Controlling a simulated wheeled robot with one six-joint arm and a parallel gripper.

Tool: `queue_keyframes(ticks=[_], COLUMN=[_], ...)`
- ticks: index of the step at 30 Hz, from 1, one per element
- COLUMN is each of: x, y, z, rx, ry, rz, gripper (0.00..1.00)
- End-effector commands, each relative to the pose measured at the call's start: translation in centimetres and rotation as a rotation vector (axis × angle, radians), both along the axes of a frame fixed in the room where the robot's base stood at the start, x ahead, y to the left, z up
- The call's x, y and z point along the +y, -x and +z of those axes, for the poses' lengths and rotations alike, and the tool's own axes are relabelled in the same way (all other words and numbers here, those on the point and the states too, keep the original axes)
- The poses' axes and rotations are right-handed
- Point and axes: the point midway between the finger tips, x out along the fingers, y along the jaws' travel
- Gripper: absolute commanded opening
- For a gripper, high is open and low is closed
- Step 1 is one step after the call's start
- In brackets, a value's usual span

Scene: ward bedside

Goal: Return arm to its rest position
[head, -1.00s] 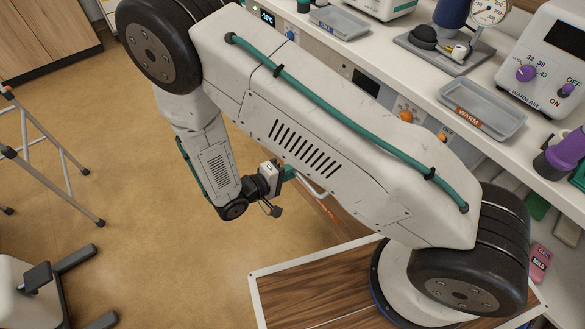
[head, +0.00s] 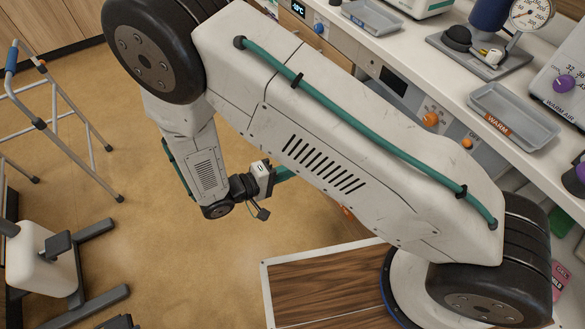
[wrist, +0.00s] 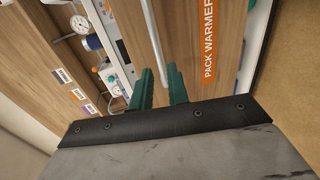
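My gripper (head: 284,174) is at the end of my bent arm in the head view, partly hidden behind the large white arm link. It hangs over the open floor, left of the counter front. In the wrist view its two green fingers (wrist: 161,72) stand apart with a gap between them. Beyond the fingers is a wooden cabinet front (wrist: 190,45) with an orange "PACK WARMER" label (wrist: 209,38).
The white counter (head: 455,75) runs along the right, with a "WARM" tray (head: 520,120), another grey tray (head: 370,17) and a gauge device (head: 490,45). Floor between is clear.

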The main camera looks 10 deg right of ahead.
Motion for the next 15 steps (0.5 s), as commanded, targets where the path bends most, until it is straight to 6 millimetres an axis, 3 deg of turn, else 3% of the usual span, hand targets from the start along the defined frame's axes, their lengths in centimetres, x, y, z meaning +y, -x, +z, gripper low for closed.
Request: queue_keyframes(ticks=[15], x=[-0.04], y=[0.04], z=[-0.11], rx=[0.072], ry=[0.021], rz=[0.012], gripper=[0.17])
